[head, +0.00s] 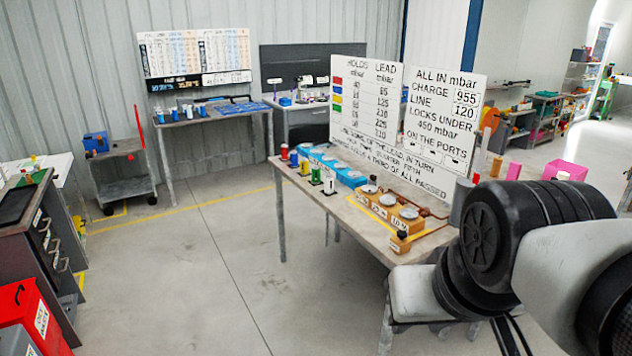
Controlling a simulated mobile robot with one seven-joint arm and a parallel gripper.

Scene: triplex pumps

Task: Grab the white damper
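A small white cylinder (329,183), which looks like the white damper, stands upright on the near table at the front end of a row of coloured ones. My own arm fills the lower right of the picture. My gripper does not show.
The table (350,218) also bears a blue block (346,176), an orange block with silver discs (388,206) and tall white signboards (365,100). A red bin (38,325) and dark cabinet (45,230) stand at left. The floor between is clear.

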